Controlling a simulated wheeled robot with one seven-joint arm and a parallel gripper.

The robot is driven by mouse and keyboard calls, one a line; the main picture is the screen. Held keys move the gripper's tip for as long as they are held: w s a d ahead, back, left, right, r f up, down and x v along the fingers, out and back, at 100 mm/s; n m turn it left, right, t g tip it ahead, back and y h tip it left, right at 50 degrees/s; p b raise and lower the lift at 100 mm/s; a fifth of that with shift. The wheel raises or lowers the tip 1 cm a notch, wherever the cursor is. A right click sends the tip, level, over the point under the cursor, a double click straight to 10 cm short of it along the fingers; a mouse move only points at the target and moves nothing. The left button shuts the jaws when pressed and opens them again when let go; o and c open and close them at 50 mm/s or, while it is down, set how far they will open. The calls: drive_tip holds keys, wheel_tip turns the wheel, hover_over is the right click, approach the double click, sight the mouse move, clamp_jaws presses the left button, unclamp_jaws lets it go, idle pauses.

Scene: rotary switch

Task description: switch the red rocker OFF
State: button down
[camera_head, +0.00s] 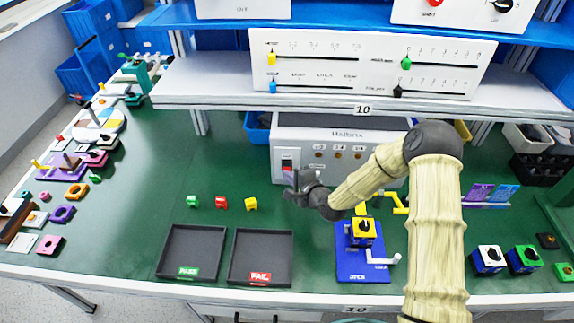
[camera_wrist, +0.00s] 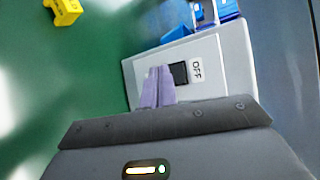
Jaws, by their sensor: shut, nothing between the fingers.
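The switch plate (camera_head: 287,160) is on the left of the front of a white box (camera_head: 345,130). A small reddish patch of the rocker (camera_head: 287,171) seems to show there, partly behind my gripper (camera_head: 294,184). In the wrist view the white plate (camera_wrist: 206,50) carries a dark rocker opening (camera_wrist: 179,73) beside the printed word OFF (camera_wrist: 196,71). My gripper (camera_wrist: 158,72) is shut and empty, its fingertips over the plate beside the dark opening, on the side away from OFF. They hide part of the rocker. I cannot tell whether they touch it.
Green, red and yellow blocks (camera_head: 221,203) lie on the green table, left of my gripper. Two dark trays, PASS (camera_head: 192,229) and FAIL (camera_head: 263,234), are in front. A blue fixture (camera_head: 362,272) stands front right. A shelf (camera_head: 225,85) overhangs the box.

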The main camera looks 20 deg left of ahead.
drive_tip(key=s, duration=0.3)
drive_tip(key=s+d, duration=0.1)
drive_tip(key=shift+s+f, duration=0.15)
drive_tip(key=shift+f, duration=0.15)
idle(0.4)
drive_tip(key=s+d+r+n+g+h, duration=0.2)
drive_tip(key=d+r+n+h, duration=0.2)
drive_tip(key=d, duration=0.6)
drive_tip(key=s+d+r+n+g+h, duration=0.15)
drive_tip(key=d+r+n+h, duration=0.25)
drive_tip(key=d, duration=0.6)
drive_tip(key=s+d+r+n+g+h, duration=0.1)
drive_tip(key=s+d+r, duration=0.3)
drive_tip(key=s+d, duration=0.2)
drive_tip(key=s+d+r+n+g+h, duration=0.1)
drive_tip(key=s+d+r+g+h, duration=0.1)
drive_tip(key=s+d, duration=0.4)
drive_tip(key=s+r, duration=0.1)
drive_tip(key=s, duration=0.1)
drive_tip(key=shift+s+r+p, duration=0.3)
drive_tip(key=shift+s+r, duration=0.05)
